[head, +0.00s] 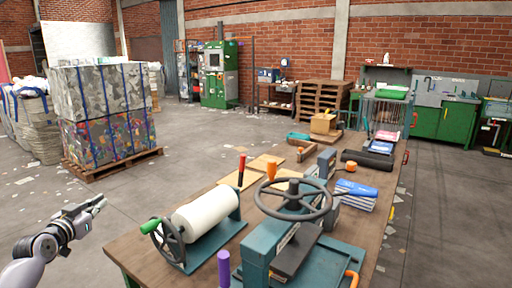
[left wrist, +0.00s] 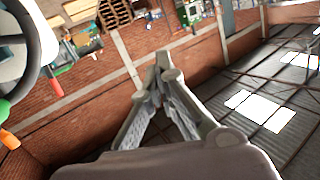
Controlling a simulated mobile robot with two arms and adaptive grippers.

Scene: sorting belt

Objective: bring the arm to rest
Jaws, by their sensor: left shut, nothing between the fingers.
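My left gripper (head: 96,205) shows at the lower left of the head view, over open floor and left of the workbench (head: 135,243). Its arm comes in from the bottom left corner. In the left wrist view the two fingers of this gripper (left wrist: 160,72) meet at their tips, with nothing between them. The gripper touches nothing that I can see. My right gripper is not in either view.
On the bench are a white roll with a handwheel (head: 205,213), a press with a large wheel (head: 293,198) and blue books (head: 345,195). A strapped bale (head: 105,110) stands on a pallet at the left. The floor between bale and bench is mostly clear.

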